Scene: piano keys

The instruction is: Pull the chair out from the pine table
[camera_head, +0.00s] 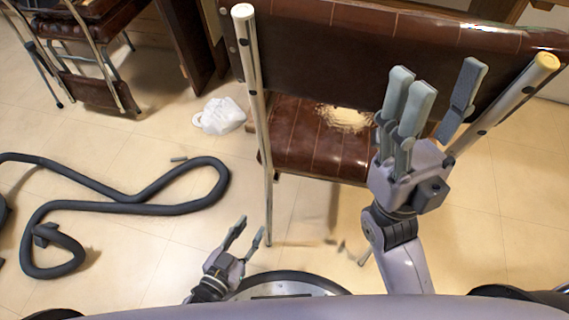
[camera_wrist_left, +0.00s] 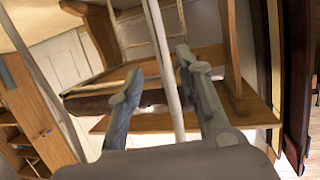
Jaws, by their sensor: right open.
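The chair, with a brown leather back (camera_head: 330,45) and pale metal posts, faces me in the head view. A pale patch lies on its brown seat (camera_head: 300,150). My right gripper (camera_head: 440,78) is open in front of the chair back, beside the right post (camera_head: 505,100); contact cannot be told. My left gripper (camera_head: 250,227) is low by the left post (camera_head: 262,150), fingers apart. In the left wrist view, a pale upright bar (camera_wrist_left: 168,75) shows between the open left fingers (camera_wrist_left: 157,62); no grip is visible. The pine table is not clearly identifiable in the head view.
A dark hose (camera_head: 130,208) loops on the tiled floor at left. A crumpled white bag (camera_head: 220,116) lies left of the chair. Another brown chair (camera_head: 98,90) stands at upper left. Wooden furniture (camera_wrist_left: 35,100) shows in the left wrist view.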

